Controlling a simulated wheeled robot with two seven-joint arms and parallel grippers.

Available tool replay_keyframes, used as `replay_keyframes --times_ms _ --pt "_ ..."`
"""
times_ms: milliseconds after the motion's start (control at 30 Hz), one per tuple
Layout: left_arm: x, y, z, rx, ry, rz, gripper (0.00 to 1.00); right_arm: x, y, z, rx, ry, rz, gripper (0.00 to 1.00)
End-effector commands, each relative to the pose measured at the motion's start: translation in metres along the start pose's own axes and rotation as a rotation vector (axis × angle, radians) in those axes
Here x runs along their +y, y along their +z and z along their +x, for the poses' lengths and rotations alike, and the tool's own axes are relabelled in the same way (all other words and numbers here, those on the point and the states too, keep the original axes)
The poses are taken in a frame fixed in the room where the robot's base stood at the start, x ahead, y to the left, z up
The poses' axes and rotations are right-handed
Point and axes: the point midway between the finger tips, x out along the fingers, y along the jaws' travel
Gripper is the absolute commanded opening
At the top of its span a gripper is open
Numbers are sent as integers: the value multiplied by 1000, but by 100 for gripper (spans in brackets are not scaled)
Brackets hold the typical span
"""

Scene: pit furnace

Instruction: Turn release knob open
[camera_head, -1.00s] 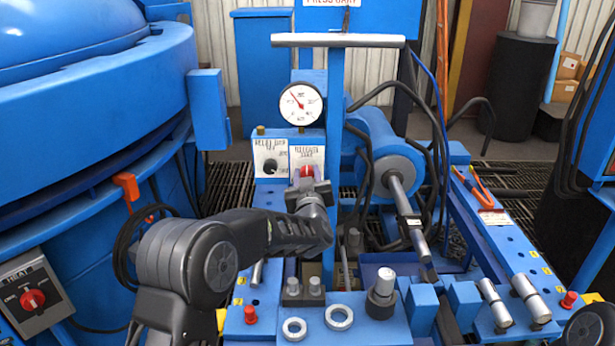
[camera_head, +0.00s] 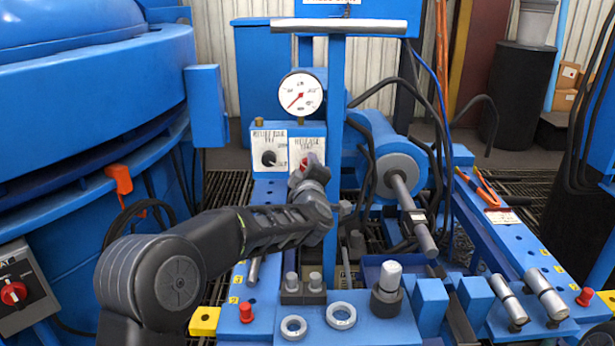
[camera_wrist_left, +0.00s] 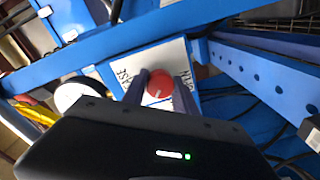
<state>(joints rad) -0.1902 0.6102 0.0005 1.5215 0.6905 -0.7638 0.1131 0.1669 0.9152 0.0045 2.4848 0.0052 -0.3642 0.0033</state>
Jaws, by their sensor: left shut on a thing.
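The red release knob (camera_head: 304,164) sits on a white label plate (camera_head: 312,142) on the front of a blue box. In the head view my left gripper (camera_head: 308,172) covers most of it. In the left wrist view the round red knob (camera_wrist_left: 159,86) with a pale pointer mark lies between the two fingers of my left gripper (camera_wrist_left: 160,92), which is shut on it. The gripper looks tilted in the head view. A dial gauge (camera_head: 301,94) stands above the box, its needle pointing to the lower left. My right gripper is not seen.
A black knob (camera_head: 269,158) on a second white plate is just left. A blue post (camera_head: 335,130) with a grey crossbar rises close to the right. A blue cylinder with a grey rod (camera_head: 408,205) lies farther right. Metal rings (camera_head: 341,315) and fittings lie in front.

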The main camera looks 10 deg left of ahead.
Motion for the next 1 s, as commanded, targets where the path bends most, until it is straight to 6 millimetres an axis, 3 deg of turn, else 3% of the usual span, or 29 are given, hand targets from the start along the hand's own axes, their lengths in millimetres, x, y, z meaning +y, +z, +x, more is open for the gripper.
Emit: replay_keyframes --times_ms 700,1000 --pt "-7 2 1 -22 -7 -680 0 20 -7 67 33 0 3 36" --pt "-6 2 0 -32 -10 -932 0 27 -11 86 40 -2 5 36"
